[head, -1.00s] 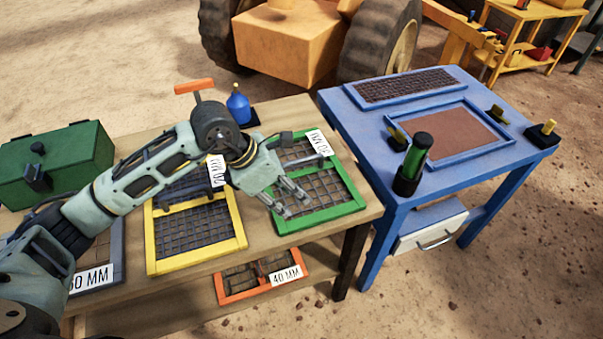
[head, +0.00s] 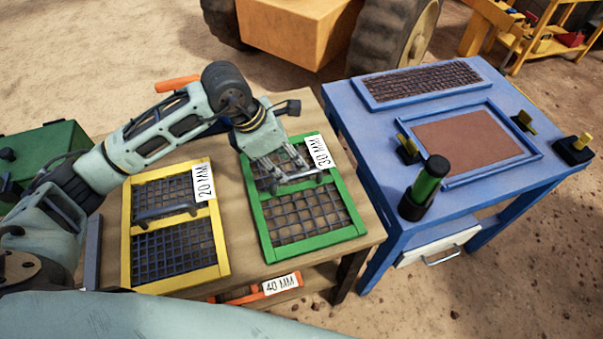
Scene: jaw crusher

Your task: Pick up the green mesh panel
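My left gripper (head: 287,170) is over the panel's upper half, close to the handle. Its fingers look apart and point down toward the bar. Whether they touch the bar I cannot tell. The gripper hides part of the upper mesh. My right gripper is not in view.
A yellow "20 MM" panel (head: 222,240) lies left of the green one. An orange "40 MM" panel (head: 262,290) is on the lower shelf. The blue table (head: 375,135) at right holds a framed brown surface (head: 455,143), a dark mesh, clamps and a green-black cylinder (head: 427,183).

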